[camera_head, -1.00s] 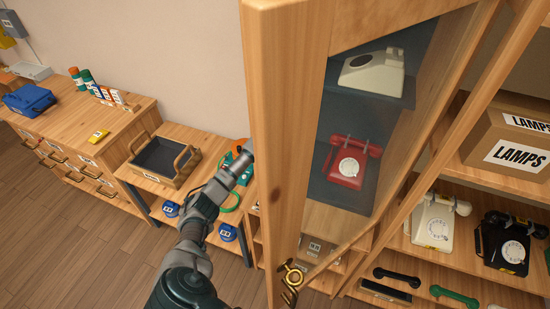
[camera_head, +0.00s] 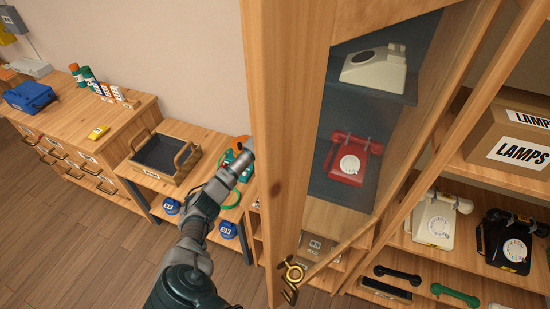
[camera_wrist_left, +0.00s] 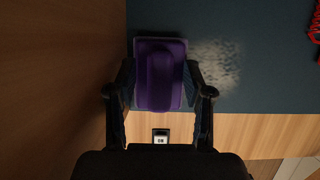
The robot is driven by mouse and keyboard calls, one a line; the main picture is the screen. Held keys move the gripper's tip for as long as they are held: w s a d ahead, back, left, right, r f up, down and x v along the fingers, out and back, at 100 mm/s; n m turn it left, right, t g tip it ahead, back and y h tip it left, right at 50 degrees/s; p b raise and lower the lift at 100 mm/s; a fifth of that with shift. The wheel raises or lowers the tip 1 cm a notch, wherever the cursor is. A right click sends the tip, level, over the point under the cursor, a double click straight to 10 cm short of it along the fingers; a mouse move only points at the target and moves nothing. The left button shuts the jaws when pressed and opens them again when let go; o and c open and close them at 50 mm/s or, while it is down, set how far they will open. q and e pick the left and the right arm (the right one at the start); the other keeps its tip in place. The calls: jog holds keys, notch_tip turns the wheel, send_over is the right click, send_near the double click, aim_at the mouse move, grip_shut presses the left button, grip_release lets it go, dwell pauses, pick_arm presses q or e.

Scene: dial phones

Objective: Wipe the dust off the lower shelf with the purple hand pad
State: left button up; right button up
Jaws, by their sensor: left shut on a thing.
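The purple hand pad (camera_wrist_left: 161,75) is between the fingers of my left gripper (camera_wrist_left: 160,88) in the left wrist view. It is over the dark blue lower shelf (camera_wrist_left: 275,90), near its left wall; I cannot tell if it touches. A pale grey dust patch (camera_wrist_left: 217,66) lies just right of the pad. In the head view my left arm reaches behind the cabinet's wooden post, which hides the gripper and pad. The lower shelf (camera_head: 322,188) shows through the glass with a red dial phone (camera_head: 351,160) on it. My right gripper is in neither view.
The cabinet post (camera_head: 283,150) stands close right of my arm. A cream phone (camera_head: 375,68) is on the upper shelf. The wooden side wall (camera_wrist_left: 60,80) is close left of the pad. A tray (camera_head: 163,158) sits on the side table.

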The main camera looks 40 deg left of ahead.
pick_arm(q)
jog(key=shift+a+f+b, duration=0.1)
jog(key=shift+f+b, duration=0.4)
jog(key=shift+f, duration=0.35)
